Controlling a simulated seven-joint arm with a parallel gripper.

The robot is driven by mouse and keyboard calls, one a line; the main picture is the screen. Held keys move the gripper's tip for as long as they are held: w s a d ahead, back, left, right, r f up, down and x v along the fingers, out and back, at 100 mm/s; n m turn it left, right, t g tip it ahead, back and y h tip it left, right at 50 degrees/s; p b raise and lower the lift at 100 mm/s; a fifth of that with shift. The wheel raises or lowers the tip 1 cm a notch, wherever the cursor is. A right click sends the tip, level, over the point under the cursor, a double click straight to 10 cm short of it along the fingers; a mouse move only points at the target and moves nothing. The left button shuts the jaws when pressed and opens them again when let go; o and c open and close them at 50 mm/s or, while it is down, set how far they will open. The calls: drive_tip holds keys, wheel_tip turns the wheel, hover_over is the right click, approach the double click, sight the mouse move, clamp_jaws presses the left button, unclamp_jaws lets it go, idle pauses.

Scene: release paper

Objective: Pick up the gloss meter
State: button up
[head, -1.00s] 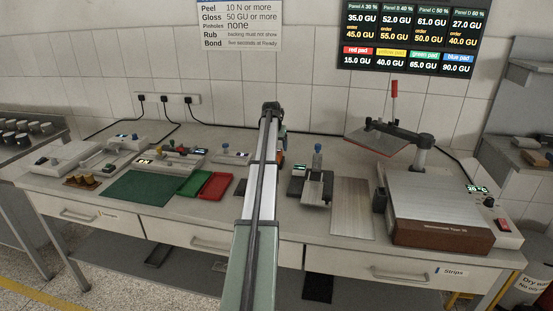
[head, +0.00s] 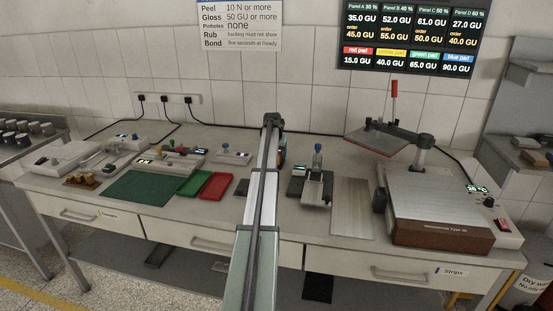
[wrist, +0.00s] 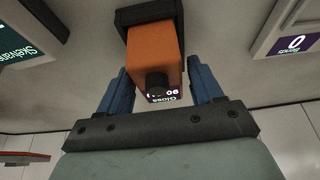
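The gloss meter (wrist: 156,55) is an orange block with a dark end, a black knob and a small lit display reading "Gloss". It is in the middle of the wrist view. My gripper (wrist: 159,68) is open, with one blue finger on each side of the meter. A gap shows at the right finger; the left finger looks closer, and I cannot tell if it touches. In the head view my arm hides most of the meter and the gripper; a bit of orange (head: 283,157) shows just right of the arm.
On the bench, a red tray (head: 215,186), a green tray (head: 194,183) and a green mat (head: 138,188) lie left of my arm. A device with a blue-topped post (head: 317,160), a metal plate (head: 352,208) and a large heated press (head: 440,208) stand to the right.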

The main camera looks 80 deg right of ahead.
drive_tip(key=c, duration=1)
drive_tip(key=shift+r, duration=0.1)
